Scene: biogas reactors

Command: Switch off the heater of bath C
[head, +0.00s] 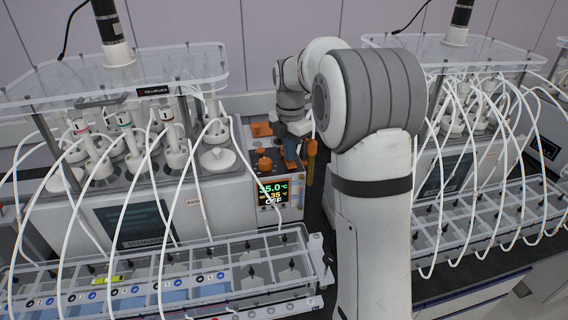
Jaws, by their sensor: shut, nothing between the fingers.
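A water bath with a heater control unit (268,180) stands left of my arm. Its display (272,194) reads 35.0 °C with 35 below, and a bottom line that looks like OFF. Orange knobs (264,161) sit on top of the unit. My gripper (291,150) is shut and empty, pointing down at the unit's right side, just right of the knobs. I cannot tell whether it touches the unit. The power switch cannot be made out, and no letter C is legible on this bath.
Bottles with white tubes stand in the bath (120,215) under a clear lid (112,75). A clear rack (170,275) stands in front. A similar bath (455,175) with tubes and a rack (490,215) is right of my arm.

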